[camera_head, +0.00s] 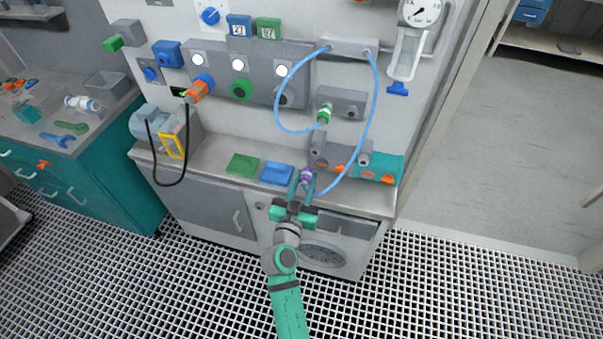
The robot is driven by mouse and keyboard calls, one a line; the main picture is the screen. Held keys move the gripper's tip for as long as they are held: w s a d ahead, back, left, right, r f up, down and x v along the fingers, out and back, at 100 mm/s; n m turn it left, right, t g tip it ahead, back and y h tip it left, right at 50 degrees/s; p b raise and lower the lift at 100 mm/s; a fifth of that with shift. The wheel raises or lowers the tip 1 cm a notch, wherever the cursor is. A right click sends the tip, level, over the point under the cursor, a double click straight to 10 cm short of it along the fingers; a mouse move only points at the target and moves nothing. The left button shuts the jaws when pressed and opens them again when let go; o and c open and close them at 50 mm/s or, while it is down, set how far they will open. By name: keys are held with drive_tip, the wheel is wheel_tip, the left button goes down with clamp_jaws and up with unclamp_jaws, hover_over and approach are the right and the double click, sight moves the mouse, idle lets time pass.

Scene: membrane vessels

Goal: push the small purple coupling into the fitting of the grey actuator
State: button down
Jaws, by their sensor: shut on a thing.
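The small purple coupling (307,174) is at the end of a light-blue tube, just above the front of the bench ledge. My gripper (304,185) is shut on it, its green fingers on either side. Just behind and above the coupling is a grey body with round fittings (322,148), which looks like the grey actuator. The coupling's top lies close in front of its lower left part. I cannot tell whether they touch, and the fitting's mouth is not clear to see.
The blue tube (366,115) loops up to a grey block (347,46). A second tube ends at a green coupling (325,113). A teal block (386,166) stands right of the actuator. Blue (277,173) and green (243,164) trays lie to the left on the ledge.

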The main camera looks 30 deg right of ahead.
sight(308, 172)
drive_tip(key=shift+d+r, duration=0.15)
drive_tip(key=shift+r, duration=0.1)
drive_tip(key=shift+d, duration=0.1)
drive_tip(key=shift+x, duration=2.8)
drive_tip(key=shift+w, duration=0.1)
drive_tip(key=shift+d, duration=0.1)
drive_tip(key=shift+a, duration=0.2)
